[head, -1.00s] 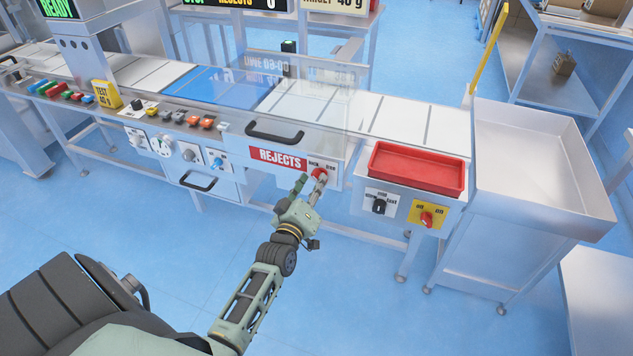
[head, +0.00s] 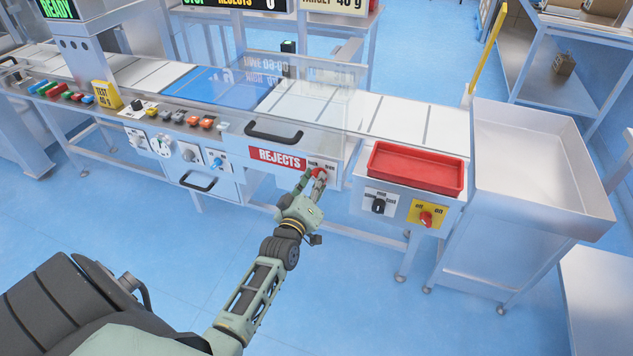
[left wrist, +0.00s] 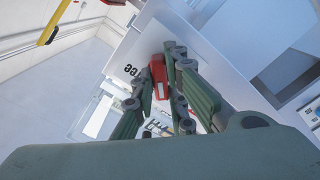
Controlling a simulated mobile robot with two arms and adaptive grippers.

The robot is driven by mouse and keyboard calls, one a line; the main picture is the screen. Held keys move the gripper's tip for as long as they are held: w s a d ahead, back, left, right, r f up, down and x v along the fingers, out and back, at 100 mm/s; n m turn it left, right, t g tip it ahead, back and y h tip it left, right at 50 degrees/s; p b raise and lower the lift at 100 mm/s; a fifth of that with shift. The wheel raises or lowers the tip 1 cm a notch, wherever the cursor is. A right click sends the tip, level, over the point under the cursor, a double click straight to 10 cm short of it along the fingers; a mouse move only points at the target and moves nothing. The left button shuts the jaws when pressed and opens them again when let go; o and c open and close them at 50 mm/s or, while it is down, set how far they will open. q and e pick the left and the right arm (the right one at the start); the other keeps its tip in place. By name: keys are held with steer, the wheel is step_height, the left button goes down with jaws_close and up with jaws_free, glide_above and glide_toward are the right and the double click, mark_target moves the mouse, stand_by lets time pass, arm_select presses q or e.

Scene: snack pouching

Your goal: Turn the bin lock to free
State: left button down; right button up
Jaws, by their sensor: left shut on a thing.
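The bin lock is a red knob (head: 319,173) at the right end of the reject bin's front, to the right of the red REJECTS label (head: 277,157). Small lettering above it is partly covered and hard to read. My left gripper (head: 316,178) is shut on the knob, its fingers on either side. In the left wrist view the red knob (left wrist: 158,76) sits between the two green fingers of the left gripper (left wrist: 161,82). The knob's exact pointing direction is partly hidden by the fingers. My right gripper is not in view.
A yellow panel with another red knob (head: 426,219) and a black speed knob (head: 378,205) sit to the right, under a red tray (head: 404,188). A black bin handle (head: 274,134) is above left. Open blue floor lies in front.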

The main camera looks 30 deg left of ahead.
arm_select(q)
steer(key=shift+m, duration=0.4)
steer(key=m+p, duration=0.2)
steer(key=m, duration=1.5)
steer(key=shift+m, duration=0.3)
stand_by(0.4)
steer(key=c, duration=1.8)
jaws_free()
steer(key=shift+o, duration=0.2)
